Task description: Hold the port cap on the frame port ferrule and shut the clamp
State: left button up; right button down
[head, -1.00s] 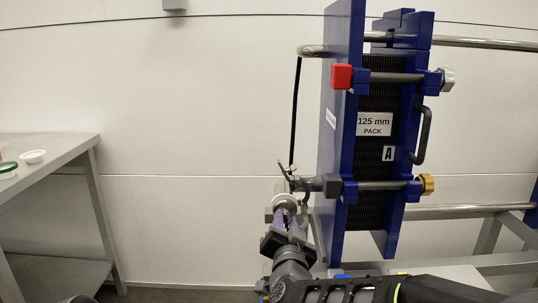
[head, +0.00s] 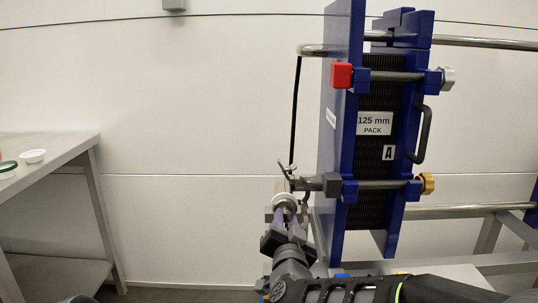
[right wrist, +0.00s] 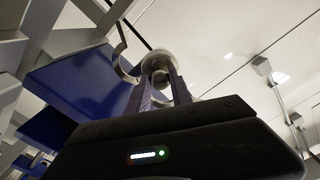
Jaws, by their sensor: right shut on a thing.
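My right gripper (head: 286,215) is shut on the port cap (head: 285,200), a small round pale metal piece, in front of the blue frame plate. In the right wrist view the two fingers (right wrist: 160,88) point up at the cap (right wrist: 158,62). The clamp (head: 286,171) shows just above the cap, its thin arms sticking out to the upper left. In the right wrist view a curved clamp half (right wrist: 121,55) stands swung out left of the cap. The frame port ferrule is mostly hidden behind the cap, so I cannot tell whether they touch. My left gripper is out of view.
The blue plate press (head: 343,120) with its dark plate pack stands right of my gripper. A black strap (head: 295,110) hangs from the upper pipe to the clamp. A grey table (head: 60,150) with a white lid (head: 33,156) is at the left. The floor between is clear.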

jog(key=shift+w, duration=0.75)
dwell(0.4)
jog(key=shift+s, duration=0.2)
dwell(1.3)
